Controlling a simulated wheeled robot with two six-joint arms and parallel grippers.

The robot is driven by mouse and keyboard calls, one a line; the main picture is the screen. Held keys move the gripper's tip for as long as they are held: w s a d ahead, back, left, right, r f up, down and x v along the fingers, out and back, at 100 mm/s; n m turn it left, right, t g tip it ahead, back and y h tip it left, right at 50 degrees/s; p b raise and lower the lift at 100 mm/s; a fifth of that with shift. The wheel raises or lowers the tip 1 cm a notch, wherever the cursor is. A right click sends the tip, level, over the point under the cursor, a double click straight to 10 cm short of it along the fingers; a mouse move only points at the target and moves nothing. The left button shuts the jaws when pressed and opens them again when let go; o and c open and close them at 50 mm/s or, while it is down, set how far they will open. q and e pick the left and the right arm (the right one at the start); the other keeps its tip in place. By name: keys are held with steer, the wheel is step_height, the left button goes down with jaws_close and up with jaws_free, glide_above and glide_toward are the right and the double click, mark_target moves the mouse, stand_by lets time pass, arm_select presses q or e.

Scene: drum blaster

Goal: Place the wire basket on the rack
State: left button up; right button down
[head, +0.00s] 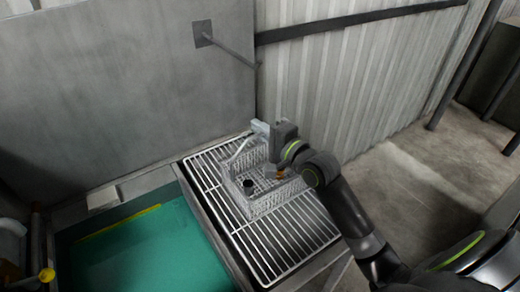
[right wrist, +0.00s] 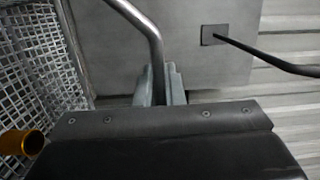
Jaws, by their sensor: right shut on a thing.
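The wire basket (head: 272,205) is a light metal mesh box with a raised bar handle, and it sits over the slatted rack (head: 215,178). It looks upright and level; whether its base touches the slats is hard to tell. My right gripper (head: 261,129) is above the basket's far side, shut on its handle. In the right wrist view the bent handle (right wrist: 152,38) runs between the two grey fingers (right wrist: 160,85), and the basket's mesh (right wrist: 38,68) shows at left. A small dark cylinder (head: 248,187) and a copper-coloured piece (head: 280,174) are inside the basket. My left gripper is not seen.
A basin with a teal-green floor (head: 150,250) lies left of the rack. A grey panel (head: 130,90) with a rod on a square plate (head: 203,33) stands behind. A corrugated wall (head: 350,90) rises close behind the rack. A yellow-capped item (head: 46,275) is at lower left.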

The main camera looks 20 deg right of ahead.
step_height(320, 180, down, 4)
steer(key=shift+f+b, duration=0.1)
steer(key=shift+b, duration=0.25)
steer(key=shift+w+a+f, duration=0.1)
steer(key=shift+f, duration=0.05)
steer(key=c, duration=1.5)
jaws_free()
steer(key=shift+f, duration=0.1)
steer(key=shift+c, duration=0.2)
steer(key=v, duration=1.2)
steer(key=shift+r, duration=0.2)
